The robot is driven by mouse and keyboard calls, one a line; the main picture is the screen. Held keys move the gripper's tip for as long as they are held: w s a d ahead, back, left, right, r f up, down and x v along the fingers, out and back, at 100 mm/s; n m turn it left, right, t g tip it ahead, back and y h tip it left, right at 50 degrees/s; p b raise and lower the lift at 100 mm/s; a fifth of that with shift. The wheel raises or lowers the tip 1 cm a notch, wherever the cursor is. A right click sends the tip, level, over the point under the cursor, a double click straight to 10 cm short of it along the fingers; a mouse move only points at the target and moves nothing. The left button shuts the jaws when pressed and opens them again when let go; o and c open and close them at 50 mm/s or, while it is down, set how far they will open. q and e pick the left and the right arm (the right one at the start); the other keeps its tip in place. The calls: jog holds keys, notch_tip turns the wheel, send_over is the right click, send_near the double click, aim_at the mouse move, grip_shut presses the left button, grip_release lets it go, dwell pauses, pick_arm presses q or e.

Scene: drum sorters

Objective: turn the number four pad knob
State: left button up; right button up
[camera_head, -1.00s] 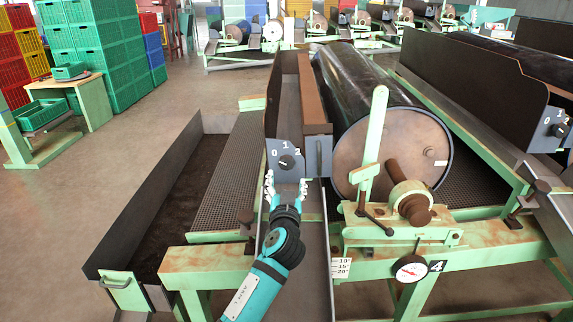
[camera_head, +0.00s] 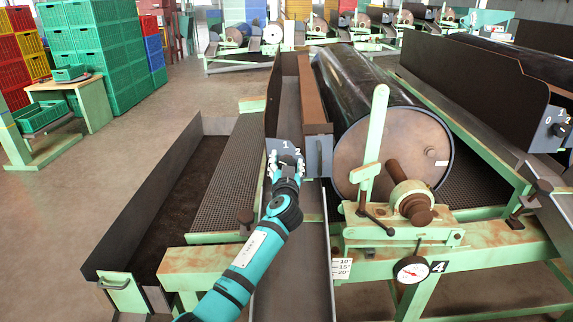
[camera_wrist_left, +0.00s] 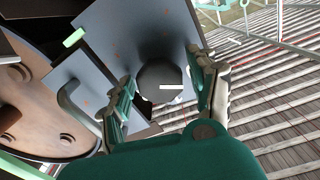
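The grey pad (camera_head: 311,144) with printed digits stands on the near end of the number four machine; its black "4" plate (camera_head: 437,266) is at the lower right. My left gripper (camera_head: 286,160) is in front of the pad and hides the knob in the head view. In the left wrist view the dark round knob (camera_wrist_left: 158,76) with a white mark shows between the two fingertips of my left gripper (camera_wrist_left: 165,92). The fingers are open on either side of the knob, with gaps visible. Whether the knob is turned is unclear. My right gripper is not in view.
A large drum (camera_head: 391,155) lies right of the pad, with an upright green lever (camera_head: 376,130) before it. A grey handle (camera_head: 319,156) sits beside the pad. Another pad with a knob (camera_head: 558,129) is at the far right. Open floor lies to the left.

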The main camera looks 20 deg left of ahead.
pick_arm(q)
jog(key=c, duration=0.9)
jog(key=m, duration=0.3)
jog(key=shift+m, duration=1)
jog(key=m+p, duration=0.1)
jog(key=m, duration=0.2)
jog(key=shift+m, duration=0.3)
jog(key=shift+m+p, duration=0.55)
jog(key=shift+m, duration=1.15)
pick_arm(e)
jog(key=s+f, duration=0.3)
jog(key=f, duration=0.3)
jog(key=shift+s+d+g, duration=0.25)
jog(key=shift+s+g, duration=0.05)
